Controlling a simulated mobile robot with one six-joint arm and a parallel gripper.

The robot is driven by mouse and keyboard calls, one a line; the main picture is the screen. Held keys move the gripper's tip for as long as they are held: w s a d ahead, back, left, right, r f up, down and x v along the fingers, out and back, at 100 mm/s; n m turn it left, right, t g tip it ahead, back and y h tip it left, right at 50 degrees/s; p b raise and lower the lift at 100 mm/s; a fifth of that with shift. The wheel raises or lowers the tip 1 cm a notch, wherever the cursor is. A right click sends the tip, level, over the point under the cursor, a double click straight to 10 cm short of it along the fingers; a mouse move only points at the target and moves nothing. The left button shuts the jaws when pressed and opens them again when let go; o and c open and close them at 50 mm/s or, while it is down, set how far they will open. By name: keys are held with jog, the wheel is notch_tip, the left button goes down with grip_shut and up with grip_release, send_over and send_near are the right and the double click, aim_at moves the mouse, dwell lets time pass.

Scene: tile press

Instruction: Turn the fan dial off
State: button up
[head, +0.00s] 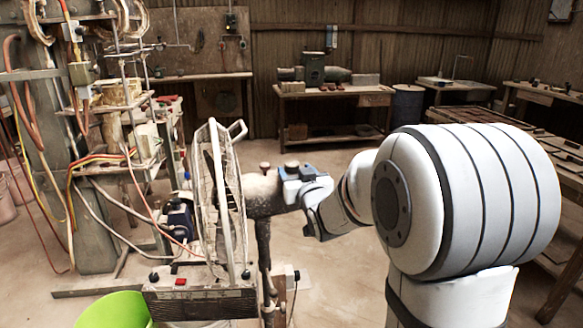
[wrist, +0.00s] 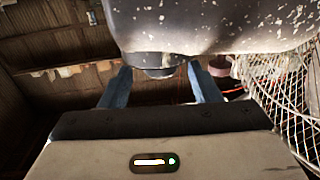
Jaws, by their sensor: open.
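The fan (head: 218,190) stands left of centre in the head view, its cage seen nearly edge-on. Its speckled motor housing (head: 262,192) sticks out to the right, with a small brown knob on top (head: 265,167). My gripper (head: 290,178), with blue fingers, is at the housing's right end. In the wrist view the housing (wrist: 215,25) fills the top. A dark round knob-like part (wrist: 160,72) lies between the two open fingers (wrist: 158,85), with gaps at both sides. I cannot tell its setting. The brown knob (wrist: 220,66) is beside the right finger.
The fan's base box (head: 200,300) has a red switch (head: 180,282). A green tub (head: 115,311) is at the lower left. A press frame with hoses (head: 95,150) stands left. A workbench (head: 335,92) is at the back. Open floor lies behind the fan.

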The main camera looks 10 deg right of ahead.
aim_at(294, 169)
jog(key=w, duration=0.4)
jog(key=shift+a, duration=0.2)
jog(key=shift+c, duration=0.6)
jog(key=c, duration=0.8)
jog(key=shift+d, duration=0.2)
jog(key=shift+c, duration=0.3)
jog(key=shift+a, duration=0.15)
